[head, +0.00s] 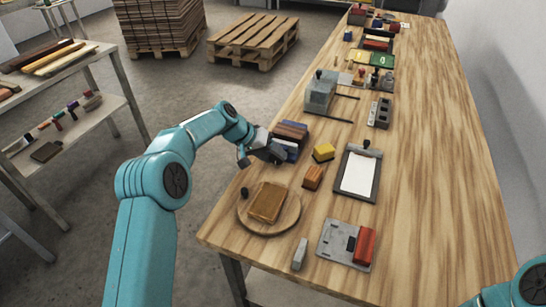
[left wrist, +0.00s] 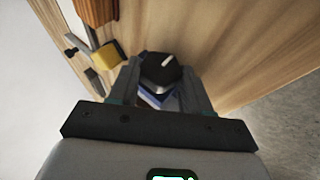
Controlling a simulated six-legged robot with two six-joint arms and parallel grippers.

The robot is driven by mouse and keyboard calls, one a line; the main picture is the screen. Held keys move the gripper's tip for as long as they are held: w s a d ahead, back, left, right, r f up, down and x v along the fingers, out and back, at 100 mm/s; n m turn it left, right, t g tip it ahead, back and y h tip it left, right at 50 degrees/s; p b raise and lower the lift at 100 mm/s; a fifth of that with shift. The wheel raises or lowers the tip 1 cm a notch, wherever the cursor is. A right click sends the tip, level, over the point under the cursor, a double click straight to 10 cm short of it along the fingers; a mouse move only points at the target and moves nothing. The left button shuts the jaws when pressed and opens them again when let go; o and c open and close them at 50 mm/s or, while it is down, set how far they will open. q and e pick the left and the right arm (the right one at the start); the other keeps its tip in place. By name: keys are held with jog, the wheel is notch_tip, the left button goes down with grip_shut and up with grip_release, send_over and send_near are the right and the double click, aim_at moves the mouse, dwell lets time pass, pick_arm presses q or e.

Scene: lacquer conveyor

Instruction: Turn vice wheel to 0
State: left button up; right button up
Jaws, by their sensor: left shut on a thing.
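The vice (head: 291,132), with blue and dark brown parts, stands at the left edge of the wooden bench in the head view. My left gripper (head: 266,154) is against its near left side and hides the wheel there. In the left wrist view the vice wheel (left wrist: 162,73) is a dark knob with a white pointer line slanting up and right. My left gripper (left wrist: 160,88) has one finger on each side of the wheel and is shut on it. Blue parts of the vice (left wrist: 152,100) show just behind it. No scale numbers are readable. My right gripper is out of view.
A yellow block (head: 323,152), an orange-brown block (head: 313,178) and a clipboard (head: 358,174) lie right of the vice. A round board (head: 289,222) with a brown slab is nearer. A grey machine (head: 320,93) stands beyond. The bench's right side is clear.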

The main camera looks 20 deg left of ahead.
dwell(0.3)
pick_arm(q)
jog(key=o, duration=1)
jog(key=shift+o, duration=0.2)
jog(key=shift+s, duration=0.1)
